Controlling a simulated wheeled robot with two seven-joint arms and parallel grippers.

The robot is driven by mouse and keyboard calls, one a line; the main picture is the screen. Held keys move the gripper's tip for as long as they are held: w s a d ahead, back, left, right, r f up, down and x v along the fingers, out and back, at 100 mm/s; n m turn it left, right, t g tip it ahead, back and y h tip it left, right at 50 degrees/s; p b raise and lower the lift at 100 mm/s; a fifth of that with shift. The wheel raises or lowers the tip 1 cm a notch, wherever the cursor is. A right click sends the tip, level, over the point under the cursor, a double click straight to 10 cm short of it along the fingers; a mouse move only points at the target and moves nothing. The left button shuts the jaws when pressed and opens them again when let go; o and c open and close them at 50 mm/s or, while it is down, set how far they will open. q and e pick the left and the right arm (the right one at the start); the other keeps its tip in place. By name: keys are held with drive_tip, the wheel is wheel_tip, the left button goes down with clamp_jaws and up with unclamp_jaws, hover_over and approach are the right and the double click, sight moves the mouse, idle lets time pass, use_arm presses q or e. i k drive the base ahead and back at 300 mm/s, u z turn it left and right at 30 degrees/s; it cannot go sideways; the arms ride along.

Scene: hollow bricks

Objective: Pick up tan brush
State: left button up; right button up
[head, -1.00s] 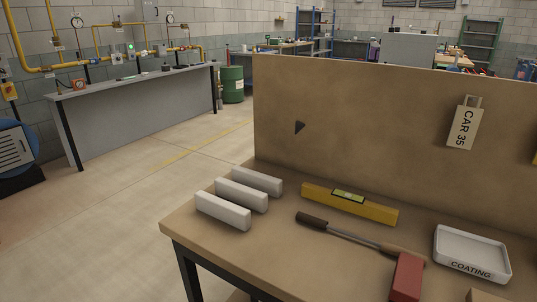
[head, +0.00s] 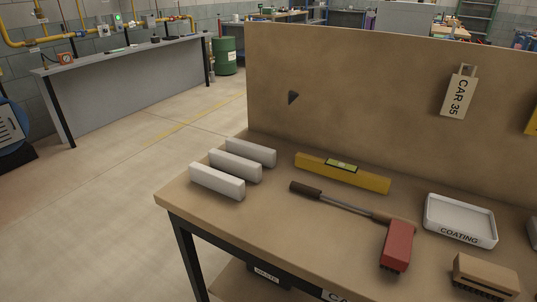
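A tan brush (head: 486,274) with dark bristles lies on the workbench (head: 330,253) at the lower right of the head view, near the bench's front edge. It sits in front of the white tray marked COATING (head: 460,221). To its left is a red block-shaped brush (head: 396,245) with dark bristles at its lower edge. Neither of my grippers shows in the head view, so their state is hidden.
A long dark-handled tool (head: 340,202) lies left of the red brush, with a yellow level (head: 342,173) behind it. Several white bricks (head: 217,181) lie at the left end. A tan back panel (head: 370,100) with a CAR 35 tag (head: 459,92) closes off the rear.

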sight(497, 281)
drive_tip(key=z, duration=0.1)
drive_tip(key=k, duration=0.1)
drive_tip(key=z, duration=1.45)
